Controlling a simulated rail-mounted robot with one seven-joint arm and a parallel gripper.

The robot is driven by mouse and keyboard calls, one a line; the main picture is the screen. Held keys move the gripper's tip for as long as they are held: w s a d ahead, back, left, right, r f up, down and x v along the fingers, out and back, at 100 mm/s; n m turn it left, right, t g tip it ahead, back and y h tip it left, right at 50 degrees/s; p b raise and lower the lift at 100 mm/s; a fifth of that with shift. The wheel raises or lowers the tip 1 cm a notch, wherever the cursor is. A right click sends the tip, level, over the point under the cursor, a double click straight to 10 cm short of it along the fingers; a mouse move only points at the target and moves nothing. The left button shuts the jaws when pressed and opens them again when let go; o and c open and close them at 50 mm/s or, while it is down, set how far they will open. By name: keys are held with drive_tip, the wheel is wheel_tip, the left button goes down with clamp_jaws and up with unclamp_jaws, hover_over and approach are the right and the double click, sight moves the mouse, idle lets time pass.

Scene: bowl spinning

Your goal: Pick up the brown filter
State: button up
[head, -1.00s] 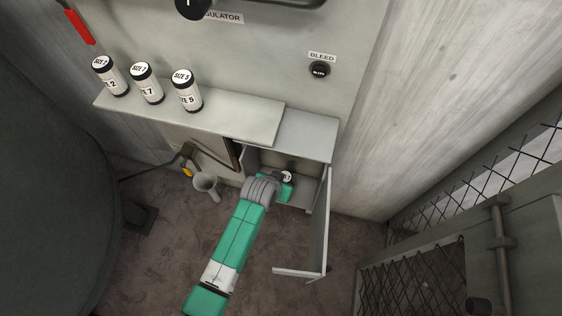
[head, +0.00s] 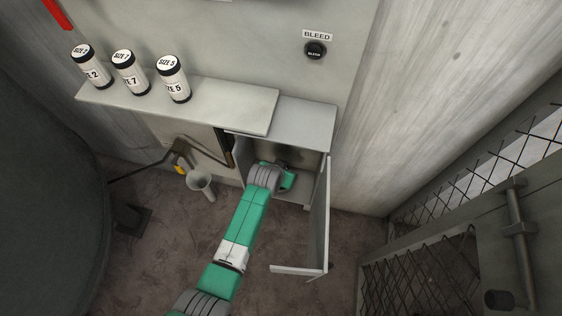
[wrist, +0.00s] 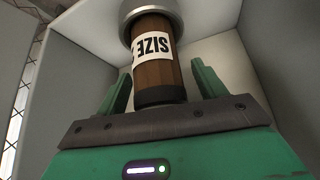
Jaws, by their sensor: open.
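The brown filter (wrist: 155,72) shows large in the wrist view, with a white SIZE label that reads upside down and a dark band at its near end. Its far end meets a silver round fitting or cap (wrist: 150,12). My gripper (wrist: 161,82) is open, with one green finger on each side of the filter. I cannot tell whether either finger touches it. In the head view my gripper (head: 280,178) is inside the small open cabinet (head: 298,162), and the filter cannot be made out there.
The cabinet door (head: 321,220) stands open to the right of my arm. A shelf (head: 185,105) at upper left holds three white canisters (head: 124,72). A grey funnel-like cup (head: 200,183) is left of the arm. Wire mesh (head: 420,275) stands at the right.

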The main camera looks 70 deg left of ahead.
drive_tip(key=c, duration=1.1)
drive_tip(key=shift+r, duration=0.25)
drive_tip(key=r+p, duration=0.1)
drive_tip(key=r, duration=0.1)
drive_tip(key=d+r+p, duration=0.1)
drive_tip(key=shift+s+r+p, duration=0.3)
drive_tip(key=shift+s, duration=0.05)
drive_tip(key=s+d+r+p, duration=0.1)
drive_tip(key=s+d+p, duration=0.3)
drive_tip(key=s+d, duration=0.5)
drive_tip(key=shift+s+d, duration=0.2)
drive_tip(key=shift+d, duration=1.05)
